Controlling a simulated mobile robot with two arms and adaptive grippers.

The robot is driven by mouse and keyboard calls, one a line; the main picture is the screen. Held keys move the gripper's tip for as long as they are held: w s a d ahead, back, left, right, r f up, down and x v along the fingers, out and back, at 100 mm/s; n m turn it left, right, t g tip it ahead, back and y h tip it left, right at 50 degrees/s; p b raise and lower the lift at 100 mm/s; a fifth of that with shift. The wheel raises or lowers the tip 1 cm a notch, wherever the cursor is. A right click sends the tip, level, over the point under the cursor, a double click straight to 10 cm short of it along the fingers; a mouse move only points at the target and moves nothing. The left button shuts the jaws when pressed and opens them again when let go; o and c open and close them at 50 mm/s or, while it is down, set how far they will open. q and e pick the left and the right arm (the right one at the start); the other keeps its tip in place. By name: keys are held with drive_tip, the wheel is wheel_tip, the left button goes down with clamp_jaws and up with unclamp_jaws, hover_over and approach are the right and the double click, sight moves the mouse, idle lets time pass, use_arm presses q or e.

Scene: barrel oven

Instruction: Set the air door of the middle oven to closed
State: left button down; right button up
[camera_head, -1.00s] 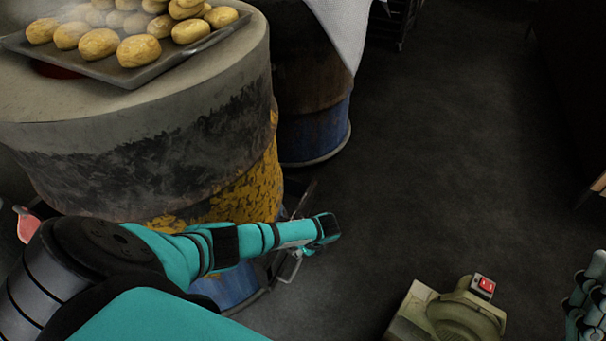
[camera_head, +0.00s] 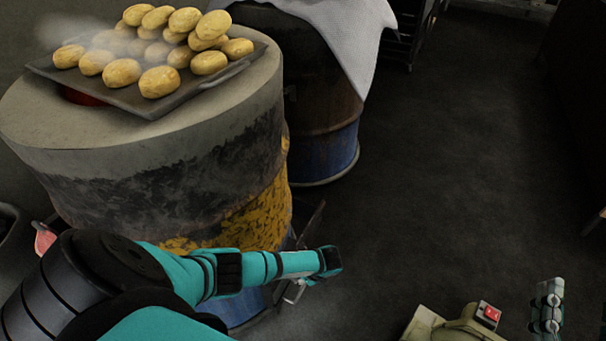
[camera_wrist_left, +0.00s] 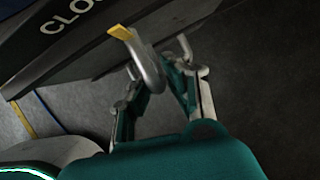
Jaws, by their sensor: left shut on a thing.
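The middle oven looks to be the barrel (camera_head: 170,170) with a grey top and peeling yellow paint. Its air door (camera_head: 310,225) is a dark panel low on the barrel's right side, standing out from it, mostly hidden by my left arm. In the left wrist view the door (camera_wrist_left: 110,45) shows the letters "CLO", cut off. A curved metal handle (camera_wrist_left: 148,66) with a yellow tip sits between the fingers of my left gripper (camera_wrist_left: 166,75), which is shut on it. My right gripper (camera_head: 547,305) is at the lower right, apart from the oven; its finger opening is unclear.
A tray (camera_head: 150,108) of steaming buns lies on the oven top. Another barrel (camera_head: 325,150) under a white cloth (camera_head: 350,35) stands behind. A greenish machine with a red switch (camera_head: 488,314) stands at the bottom right. The dark floor (camera_head: 450,170) between is clear.

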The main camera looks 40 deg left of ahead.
use_arm(q)
drive_tip(key=c, duration=1.4)
unclamp_jaws()
drive_tip(key=shift+s+d, duration=0.2)
drive_tip(key=shift+s, duration=0.1)
drive_tip(key=shift+a, duration=0.1)
drive_tip(key=shift+w, duration=0.1)
drive_tip(key=v, duration=1.2)
